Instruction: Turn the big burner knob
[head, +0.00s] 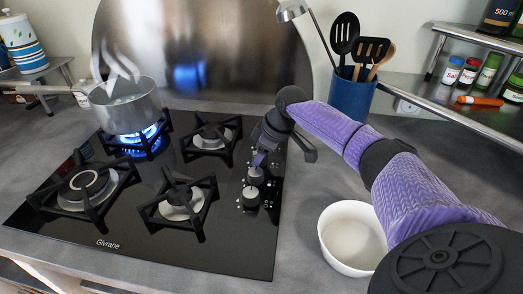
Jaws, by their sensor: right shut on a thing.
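The black glass cooktop (150,235) has a column of dark burner knobs along its right side. Two knobs show clearly, a front one (250,197) and one just behind it (256,176). My right gripper (262,158) reaches down over the rear part of this column and is shut on a burner knob there. The fingers and wrist hide most of that knob, so I cannot tell which burner it serves or how far it is turned. The back left burner (140,137) burns with a blue flame. My left gripper is not in view.
A steaming metal pot (126,105) stands on the lit burner. A white bowl (352,238) sits right of the cooktop, below my right arm. A blue utensil holder (351,97) and a metal shelf (440,101) with jars stand behind. The front burners are bare.

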